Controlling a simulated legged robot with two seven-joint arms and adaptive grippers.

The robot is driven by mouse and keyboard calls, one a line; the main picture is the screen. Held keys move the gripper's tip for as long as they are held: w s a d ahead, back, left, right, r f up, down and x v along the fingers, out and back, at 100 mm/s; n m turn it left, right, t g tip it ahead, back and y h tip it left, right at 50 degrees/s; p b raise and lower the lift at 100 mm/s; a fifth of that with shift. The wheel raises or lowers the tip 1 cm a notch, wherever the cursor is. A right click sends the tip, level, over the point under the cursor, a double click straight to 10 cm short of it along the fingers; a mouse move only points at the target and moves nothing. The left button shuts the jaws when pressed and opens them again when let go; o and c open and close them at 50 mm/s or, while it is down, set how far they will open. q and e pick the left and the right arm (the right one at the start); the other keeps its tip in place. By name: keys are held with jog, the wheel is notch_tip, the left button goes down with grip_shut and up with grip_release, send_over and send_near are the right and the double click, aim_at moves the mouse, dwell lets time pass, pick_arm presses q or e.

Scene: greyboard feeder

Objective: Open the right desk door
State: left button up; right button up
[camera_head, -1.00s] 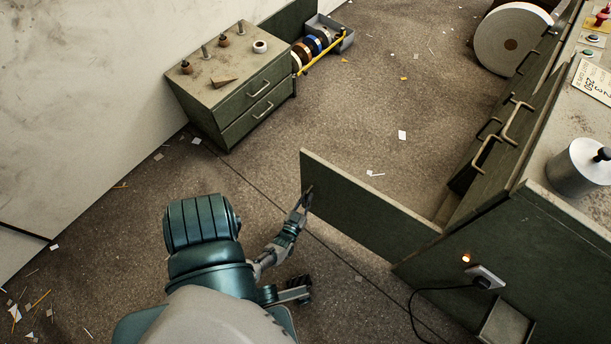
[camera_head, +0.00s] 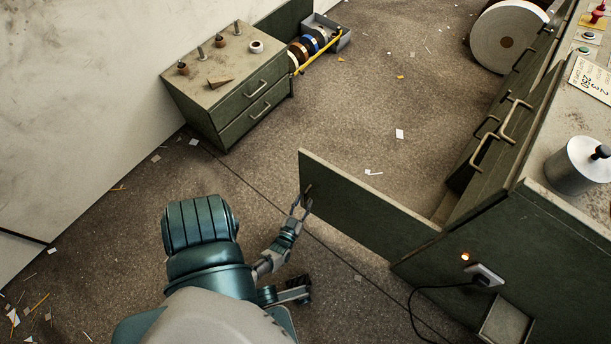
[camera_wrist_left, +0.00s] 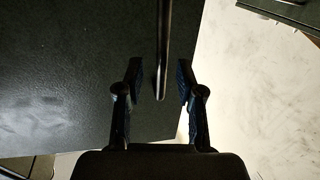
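The dark green desk door (camera_head: 375,208) stands swung far out from the near end of the desk (camera_head: 500,245), its free edge toward my left arm. My left gripper (camera_head: 303,200) is at the door's face near that free edge. In the left wrist view, the two fingers of the left gripper (camera_wrist_left: 160,82) are apart, with the door's bar handle (camera_wrist_left: 164,50) between them and a gap on each side. The door panel (camera_wrist_left: 70,75) fills the left and middle of that view.
A green drawer cabinet (camera_head: 235,90) stands by the left wall. A large white roll (camera_head: 488,42) is at the back right. A black cable (camera_head: 415,305) hangs from a plug on the desk's end. The floor between cabinet and desk is mostly clear, with paper scraps.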

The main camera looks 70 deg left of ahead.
pick_arm(q)
jog(key=shift+v, duration=2.65)
